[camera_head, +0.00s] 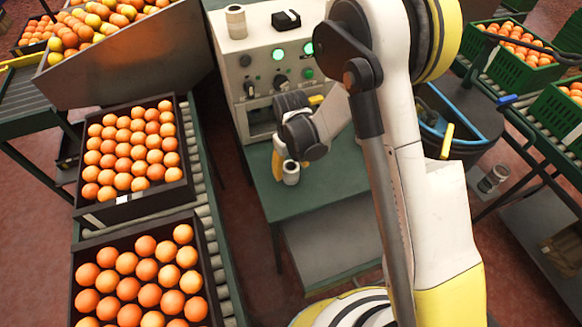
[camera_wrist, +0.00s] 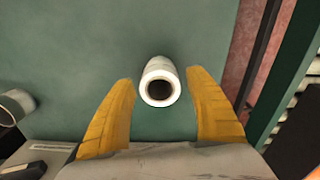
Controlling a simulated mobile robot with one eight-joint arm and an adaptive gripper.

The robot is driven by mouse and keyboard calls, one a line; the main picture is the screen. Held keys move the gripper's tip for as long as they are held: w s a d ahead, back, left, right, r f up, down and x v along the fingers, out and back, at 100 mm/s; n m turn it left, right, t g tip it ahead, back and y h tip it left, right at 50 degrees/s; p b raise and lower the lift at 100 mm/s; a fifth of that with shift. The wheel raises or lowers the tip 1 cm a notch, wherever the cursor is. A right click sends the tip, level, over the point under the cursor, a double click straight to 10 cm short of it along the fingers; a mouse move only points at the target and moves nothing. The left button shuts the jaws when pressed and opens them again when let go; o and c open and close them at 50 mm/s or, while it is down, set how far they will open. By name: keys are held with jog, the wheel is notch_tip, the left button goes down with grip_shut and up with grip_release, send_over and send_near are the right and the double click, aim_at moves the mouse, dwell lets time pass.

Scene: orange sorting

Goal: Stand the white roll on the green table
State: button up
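The white roll (camera_head: 291,172) is upright over the green table (camera_head: 335,190), and its base appears to rest on the tabletop. In the wrist view the roll (camera_wrist: 158,67) shows its open end and dark hole towards the camera. My gripper (camera_wrist: 160,76) is open, with one yellow finger on each side of the roll and a visible gap on both sides. In the head view my gripper (camera_head: 281,160) is right at the roll, and one finger is partly hidden behind it.
A grey machine (camera_head: 232,75) with knobs and green lights stands behind the table, with another pale roll (camera_head: 236,22) and a black block (camera_head: 286,19) on top. Orange crates (camera_head: 130,205) sit on a roller conveyor at left. The table's front part is clear.

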notch_tip(320, 180, up, 12)
jog(key=p, duration=0.5)
jog(key=shift+r, duration=0.25)
notch_tip(320, 180, up, 10)
jog(key=m+t, duration=0.1)
jog(key=t, duration=0.1)
send_over(291, 167)
jog(key=s+d, duration=0.2)
jog(key=d, duration=0.3)
jog(key=s+d+r+m+t, duration=0.2)
jog(key=s+d+r, duration=0.3)
jog(key=s, duration=0.2)
jog(key=s+d+r+m+t, duration=0.2)
jog(key=s+d+r, duration=0.3)
jog(key=s, duration=0.3)
jog(key=shift+r+t, duration=0.5)
jog(key=shift+s, duration=0.1)
